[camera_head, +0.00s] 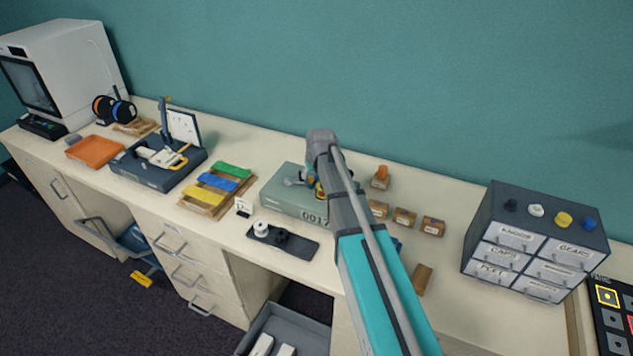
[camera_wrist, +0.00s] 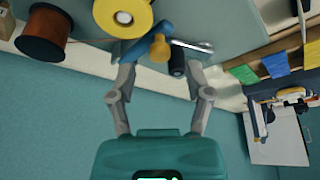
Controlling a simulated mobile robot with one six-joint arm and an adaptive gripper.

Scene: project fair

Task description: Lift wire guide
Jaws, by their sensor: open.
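My gripper (camera_wrist: 160,73) is open in the wrist view, with its two fingers apart and nothing held between them. Just beyond the fingertips are a yellow-orange knobbed piece (camera_wrist: 160,48), a black cylinder (camera_wrist: 177,64), a blue piece (camera_wrist: 140,48) and a yellow ring with a pale centre (camera_wrist: 123,16). I cannot tell which of these is the wire guide. They are on the grey-green box (camera_head: 285,200) marked 001-something in the head view, where my arm hides most of them. A silver wrench (camera_wrist: 192,45) lies beside them.
A copper-coloured spool (camera_wrist: 44,32) stands beside the box. Small brown boxes (camera_head: 404,216) are to its right, and a drawer cabinet (camera_head: 535,242) is farther right. Coloured strips on a wooden rack (camera_head: 217,190) and a dark tray (camera_head: 283,240) are near its left and front.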

